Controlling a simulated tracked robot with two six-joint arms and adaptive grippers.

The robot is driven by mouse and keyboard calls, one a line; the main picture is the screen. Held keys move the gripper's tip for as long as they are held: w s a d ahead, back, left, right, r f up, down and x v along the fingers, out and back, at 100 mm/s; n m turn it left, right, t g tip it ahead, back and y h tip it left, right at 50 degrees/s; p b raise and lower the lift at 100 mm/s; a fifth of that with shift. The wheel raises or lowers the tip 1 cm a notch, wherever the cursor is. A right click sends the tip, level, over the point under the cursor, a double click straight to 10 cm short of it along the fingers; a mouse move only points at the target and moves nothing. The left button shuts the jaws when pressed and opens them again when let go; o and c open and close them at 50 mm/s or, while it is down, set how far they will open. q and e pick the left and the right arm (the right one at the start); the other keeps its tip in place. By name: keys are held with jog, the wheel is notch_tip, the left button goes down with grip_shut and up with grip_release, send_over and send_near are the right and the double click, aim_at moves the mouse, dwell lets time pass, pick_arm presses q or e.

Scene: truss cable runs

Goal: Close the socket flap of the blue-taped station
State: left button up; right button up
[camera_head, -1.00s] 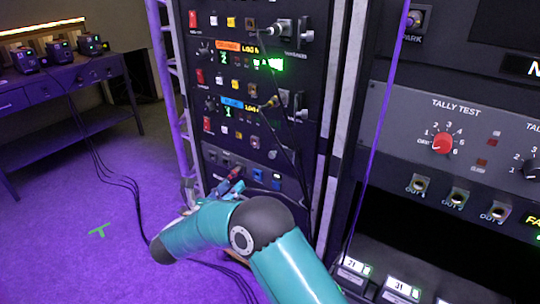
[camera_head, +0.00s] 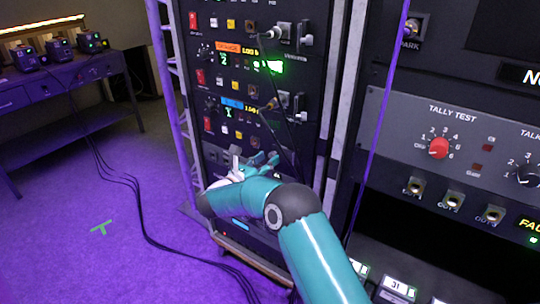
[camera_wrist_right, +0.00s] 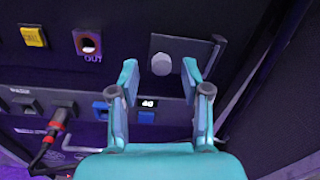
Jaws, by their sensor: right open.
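The blue-taped station (camera_head: 232,103) is the low one in the middle rack in the head view. My right gripper (camera_head: 256,163) is at its lower right and hides its socket there. In the right wrist view, my right gripper (camera_wrist_right: 158,82) is open, with a finger on each side of a dark socket plate (camera_wrist_right: 175,47) with a round grey piece (camera_wrist_right: 162,64). A dark flap (camera_wrist_right: 216,40) stands out from the plate's right side, partly behind the right finger. I cannot tell whether the finger touches it. My left gripper is not in view.
Left of the plate are an OUT socket (camera_wrist_right: 88,43) and a yellow button (camera_wrist_right: 34,36). A black plug with a red part (camera_wrist_right: 58,125) sits in the panel below. Cables hang in front of the rack; a plugged cable (camera_head: 272,103) is above my gripper.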

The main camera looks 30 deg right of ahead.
jog(key=shift+x, duration=1.1)
grip_shut()
